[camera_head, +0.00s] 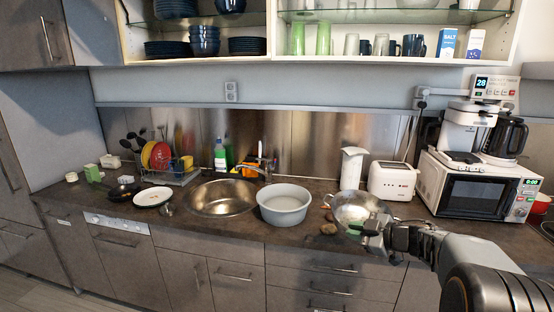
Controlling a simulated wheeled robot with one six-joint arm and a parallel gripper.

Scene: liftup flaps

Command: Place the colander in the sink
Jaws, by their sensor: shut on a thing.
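The colander (352,207) is a silvery, shiny metal bowl at the right of the counter in the head view. My gripper (374,226) is at its front right rim, shut on it. The colander looks slightly tilted; I cannot tell whether its base touches the counter. The sink (222,199) is a round brassy metal basin set into the counter, left of the colander. It looks empty. The faucet (262,165) stands behind its right side.
A pale grey tub (284,206) stands between the sink and the colander. A small brown item (328,229) lies by the colander. A toaster (393,181) and a microwave (478,188) stand at the right. A plate (153,197) and a dish rack (170,174) are left of the sink.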

